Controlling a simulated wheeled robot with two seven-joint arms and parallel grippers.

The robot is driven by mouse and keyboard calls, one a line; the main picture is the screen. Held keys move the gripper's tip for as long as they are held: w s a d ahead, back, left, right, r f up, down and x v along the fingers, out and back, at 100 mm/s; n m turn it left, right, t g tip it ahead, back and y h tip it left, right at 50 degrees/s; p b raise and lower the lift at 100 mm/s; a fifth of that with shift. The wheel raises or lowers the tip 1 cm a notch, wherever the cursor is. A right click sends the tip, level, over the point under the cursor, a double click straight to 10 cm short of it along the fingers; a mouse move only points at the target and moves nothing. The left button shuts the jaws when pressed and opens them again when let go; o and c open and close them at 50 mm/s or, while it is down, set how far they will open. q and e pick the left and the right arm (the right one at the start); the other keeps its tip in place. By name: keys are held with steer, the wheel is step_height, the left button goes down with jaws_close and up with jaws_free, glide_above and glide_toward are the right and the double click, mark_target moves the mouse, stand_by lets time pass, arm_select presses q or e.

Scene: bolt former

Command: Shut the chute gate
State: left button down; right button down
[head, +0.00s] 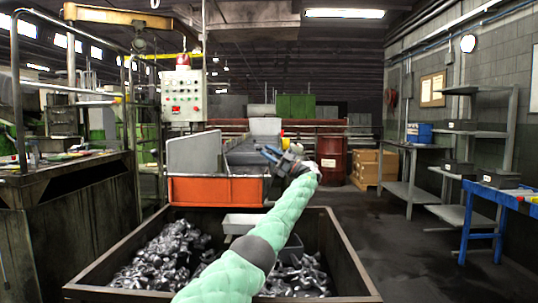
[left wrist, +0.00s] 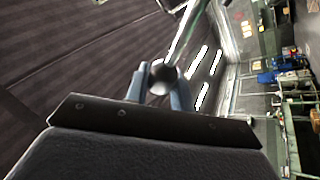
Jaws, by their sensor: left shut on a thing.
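The chute (head: 215,190) stands beyond the bin, with an orange front and grey side plates. I cannot tell which plate is its gate or how far the gate is open. My left gripper (head: 273,154) is at the chute's right side, at the end of my green-sleeved arm. In the left wrist view, my left gripper (left wrist: 160,88) is shut on a dark round knob (left wrist: 162,76) at the end of a shiny rod (left wrist: 185,32). The knob sits between the two blue-grey fingers. In the head view the gripper hides the knob. My right gripper is not in view.
A dark-walled bin (head: 345,262) full of metal parts stands in front, with a grey tray (head: 243,222) in it. A control panel (head: 183,96) stands behind the chute. A red drum (head: 332,163) and shelves (head: 474,134) are at the right. Floor is free right of the bin.

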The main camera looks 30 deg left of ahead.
arm_select(q)
steer(key=shift+d+f, duration=0.1)
steer(key=shift+f, duration=0.2)
steer(key=c, duration=1.5)
jaws_free()
steer(key=shift+c, duration=0.2)
steer(key=o, duration=0.3)
steer(key=shift+o, duration=0.2)
steer(key=shift+r, duration=0.1)
steer(key=v, duration=0.7)
steer(key=shift+d+f+p, duration=0.2)
steer(key=shift+d+p, duration=0.1)
steer(key=shift+w, duration=0.15)
